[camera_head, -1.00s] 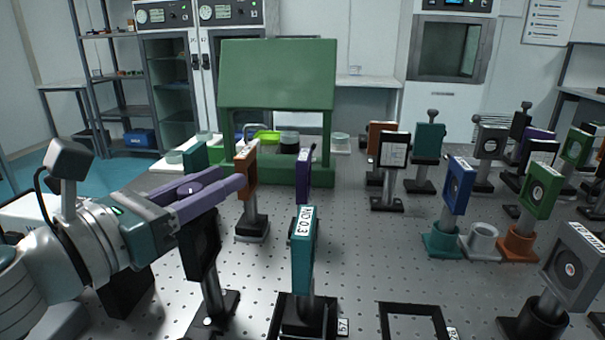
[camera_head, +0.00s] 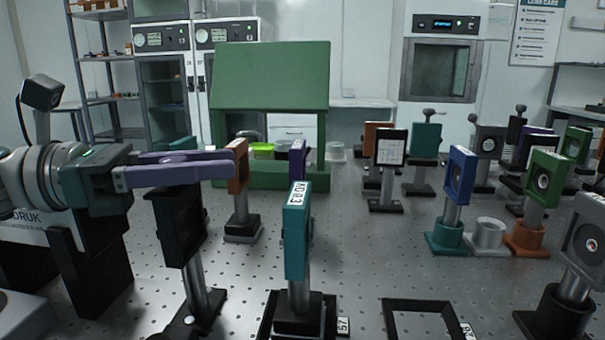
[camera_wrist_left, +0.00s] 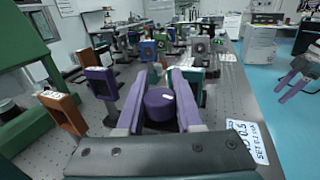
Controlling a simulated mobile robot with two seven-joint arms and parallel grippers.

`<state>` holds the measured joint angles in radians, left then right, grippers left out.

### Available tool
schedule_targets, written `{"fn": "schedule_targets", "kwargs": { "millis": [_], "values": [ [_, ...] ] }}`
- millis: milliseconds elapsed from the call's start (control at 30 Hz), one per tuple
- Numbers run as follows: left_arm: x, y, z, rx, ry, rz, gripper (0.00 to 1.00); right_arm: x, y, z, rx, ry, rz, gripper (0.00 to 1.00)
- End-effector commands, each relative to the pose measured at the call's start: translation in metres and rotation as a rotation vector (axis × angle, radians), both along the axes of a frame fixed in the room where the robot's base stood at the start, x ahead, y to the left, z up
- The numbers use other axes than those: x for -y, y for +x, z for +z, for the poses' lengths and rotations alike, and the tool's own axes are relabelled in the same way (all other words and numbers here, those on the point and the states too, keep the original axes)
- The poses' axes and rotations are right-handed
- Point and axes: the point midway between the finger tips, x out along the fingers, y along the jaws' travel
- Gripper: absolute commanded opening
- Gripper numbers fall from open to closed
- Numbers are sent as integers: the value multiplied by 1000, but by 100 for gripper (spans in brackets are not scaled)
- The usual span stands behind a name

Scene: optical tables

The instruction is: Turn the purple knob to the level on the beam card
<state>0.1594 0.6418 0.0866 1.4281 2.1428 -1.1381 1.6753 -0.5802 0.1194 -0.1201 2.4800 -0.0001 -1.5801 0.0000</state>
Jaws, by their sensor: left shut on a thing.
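My left gripper (camera_head: 182,163) reaches in from the left, with its purple fingers over the top of a black post mount (camera_head: 182,228). In the left wrist view its fingers (camera_wrist_left: 160,100) are shut on the sides of the purple knob (camera_wrist_left: 160,104), a round cap with a small pale mark on top. In the head view the fingers hide most of the knob. A white card (camera_wrist_left: 247,141) with black print lies at the right in the wrist view; its text is only partly legible. My right gripper (camera_wrist_left: 290,82) shows small at the right edge, its finger gap unclear.
A teal post mount (camera_head: 297,232), an orange one (camera_head: 238,178) and a purple one (camera_head: 298,160) stand close to the left gripper. A green hood (camera_head: 270,80) is behind. A black frame (camera_head: 425,305) lies in front. Several mounts stand at the right.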

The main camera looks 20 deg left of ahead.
Motion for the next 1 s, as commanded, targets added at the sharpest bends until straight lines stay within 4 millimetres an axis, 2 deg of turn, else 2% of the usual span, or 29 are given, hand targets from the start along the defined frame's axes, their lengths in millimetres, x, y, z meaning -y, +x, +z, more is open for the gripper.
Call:
{"fn": "schedule_targets", "kwargs": {
  "millis": [633, 667, 900, 1000],
  "values": [
    [1, -1, 0, -1, -1, -50, 0, 0, 0, -6, 0, -1, 1, 66],
    [1, -1, 0, -1, -1, -50, 39, 0, 0, -6, 0, -1, 1, 66],
    [1, -1, 0, 0, 0, -49, 66, 0, 0, -6, 0, -1, 1, 66],
    [1, -1, 0, 0, 0, -49, 66, 0, 0, -6, 0, -1, 1, 66]
  ]
}}
